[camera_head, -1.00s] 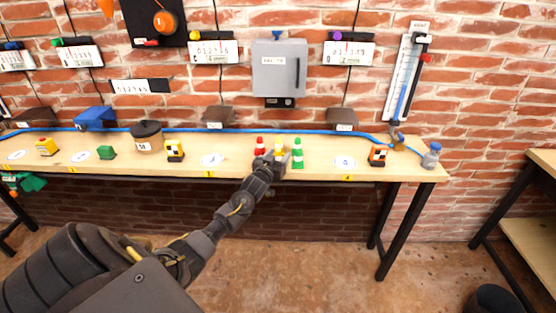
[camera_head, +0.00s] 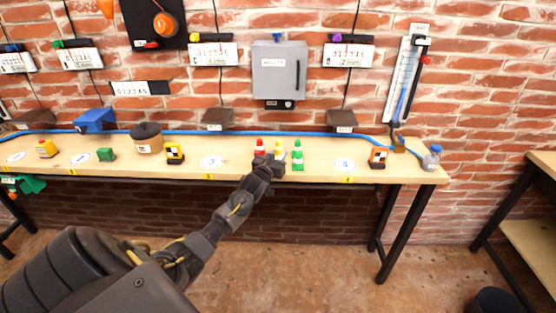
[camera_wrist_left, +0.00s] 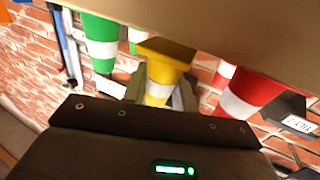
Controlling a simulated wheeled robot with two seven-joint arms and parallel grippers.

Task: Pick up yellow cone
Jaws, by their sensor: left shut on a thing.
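The yellow cone (camera_head: 280,154), with a white band, stands among the cones on the wooden bench, partly hidden by my left gripper (camera_head: 272,163). In the left wrist view the yellow cone (camera_wrist_left: 165,68) appears inverted, its base by the bench top, between the two fingers of my left gripper (camera_wrist_left: 158,92). The gripper is shut on it. I cannot tell whether its base touches the bench. My right gripper is not in view.
A red cone (camera_head: 259,146) and a green cone (camera_head: 297,160) flank it closely on the bench (camera_head: 325,163). A blue cable (camera_head: 330,133) runs along the back. A grey box (camera_head: 279,70) hangs on the brick wall behind.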

